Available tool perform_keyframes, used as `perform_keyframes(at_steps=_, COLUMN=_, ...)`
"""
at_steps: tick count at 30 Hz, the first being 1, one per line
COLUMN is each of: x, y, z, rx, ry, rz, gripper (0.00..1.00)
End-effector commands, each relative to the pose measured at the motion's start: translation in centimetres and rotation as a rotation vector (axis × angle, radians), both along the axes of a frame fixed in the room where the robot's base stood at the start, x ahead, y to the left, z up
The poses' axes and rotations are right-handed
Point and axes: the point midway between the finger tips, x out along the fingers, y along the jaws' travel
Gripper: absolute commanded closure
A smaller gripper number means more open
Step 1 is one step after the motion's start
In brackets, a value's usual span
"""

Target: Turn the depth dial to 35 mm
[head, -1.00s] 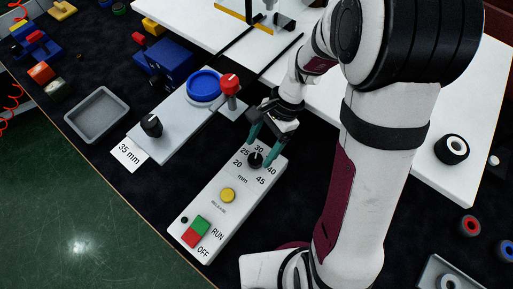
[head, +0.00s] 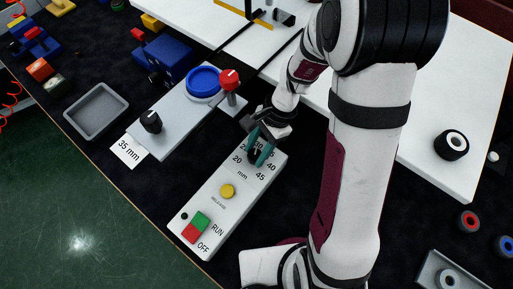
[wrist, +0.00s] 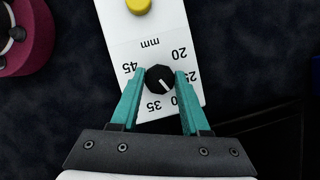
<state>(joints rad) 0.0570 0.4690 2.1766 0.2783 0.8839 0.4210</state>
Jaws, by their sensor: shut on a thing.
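The depth dial (wrist: 160,79) is a small black knob with a white pointer line, on the white control panel (wrist: 120,40). My gripper (wrist: 160,78) is shut on it, with one teal finger at each side. In the wrist view the pointer slants to the lower right, roughly toward the partly hidden 30. The 35 shows below the dial, and the left finger hides the 40. In the head view my gripper (head: 260,152) covers most of the dial and some of the numbers. A white card (head: 128,151) reads "35 mm".
The panel also carries a yellow release button (head: 227,191), a green RUN button (head: 201,219) and a red OFF button (head: 191,233). A red-topped post (head: 230,80) stands close behind my gripper. A grey tray (head: 122,101) lies to the left.

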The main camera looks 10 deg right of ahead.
Motion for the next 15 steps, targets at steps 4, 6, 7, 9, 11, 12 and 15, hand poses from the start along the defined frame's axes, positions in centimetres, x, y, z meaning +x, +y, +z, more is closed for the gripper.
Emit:
perform_keyframes(at_steps=4, x=0.0, y=-0.03, z=0.03, rx=0.0, ry=0.0, rz=-0.007, gripper=1.0)
perform_keyframes(at_steps=6, x=-0.01, y=-0.03, z=0.03, rx=0.0, ry=-0.001, rz=-0.019, gripper=1.0)
perform_keyframes(at_steps=7, x=-0.02, y=-0.03, z=0.03, rx=0.0, ry=-0.001, rz=-0.027, gripper=1.0)
perform_keyframes(at_steps=9, x=-0.04, y=-0.04, z=0.06, rx=0.0, ry=0.0, rz=-0.054, gripper=1.0)
perform_keyframes(at_steps=11, x=-0.03, y=-0.06, z=0.07, rx=0.0, ry=-0.001, rz=-0.084, gripper=1.0)
perform_keyframes(at_steps=12, x=-0.04, y=-0.06, z=0.07, rx=0.0, ry=0.0, rz=-0.108, gripper=1.0)
perform_keyframes(at_steps=15, x=-0.09, y=-0.07, z=0.06, rx=0.0, ry=0.0, rz=-0.182, gripper=1.0)
